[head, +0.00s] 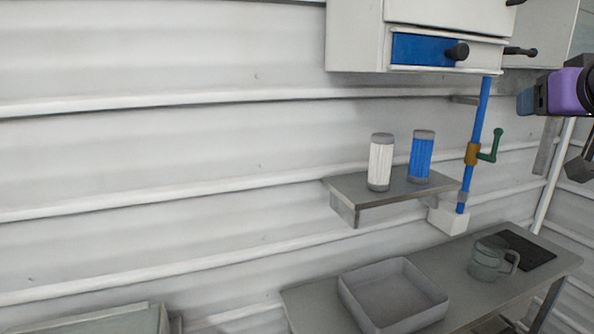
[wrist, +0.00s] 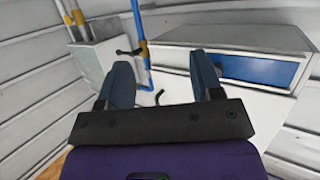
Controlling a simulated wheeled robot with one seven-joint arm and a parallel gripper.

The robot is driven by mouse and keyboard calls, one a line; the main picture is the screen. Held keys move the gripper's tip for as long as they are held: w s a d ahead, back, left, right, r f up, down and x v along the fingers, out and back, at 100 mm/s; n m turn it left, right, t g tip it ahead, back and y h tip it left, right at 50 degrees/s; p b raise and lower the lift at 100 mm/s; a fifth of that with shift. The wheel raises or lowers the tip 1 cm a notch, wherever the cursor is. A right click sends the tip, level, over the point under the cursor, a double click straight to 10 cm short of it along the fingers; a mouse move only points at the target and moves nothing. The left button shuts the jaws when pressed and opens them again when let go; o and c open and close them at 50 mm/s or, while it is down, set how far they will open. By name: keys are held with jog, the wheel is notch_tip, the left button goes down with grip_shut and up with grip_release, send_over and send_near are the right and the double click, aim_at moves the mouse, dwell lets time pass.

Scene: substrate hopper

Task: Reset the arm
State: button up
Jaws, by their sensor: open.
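My gripper (wrist: 163,88) shows in the wrist view with its two blue-grey fingers spread apart and nothing between them. In the head view my purple and dark wrist (head: 562,92) is at the right edge, raised to about the height of the wall cabinet and right of the blue pipe. Beyond the fingers, the wrist view shows a white cabinet (wrist: 228,28) with a blue drawer front (wrist: 258,70). In the head view the same kind of blue drawer front (head: 420,50) sits under the wall cabinet (head: 358,40), with a dark knob.
A blue pipe (head: 480,115) with a green crank handle (head: 493,147) runs down to a white block. A wall shelf (head: 390,193) holds a white canister (head: 380,163) and a blue canister (head: 421,158). Below, a table (head: 455,262) bears a grey tray (head: 378,312) and a glass mug (head: 488,260).

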jog(key=s+a+f+n+g+y, duration=0.1)
jog(key=s+a+f+g, duration=0.3)
jog(key=s+f, duration=0.3)
jog(key=s+a+f+g+y, duration=0.1)
jog(key=s+a+f+g, duration=0.3)
jog(key=s+f, duration=0.3)
jog(key=shift+n+g+y, duration=0.4)
jog(key=shift+g, duration=0.1)
dwell(0.8)
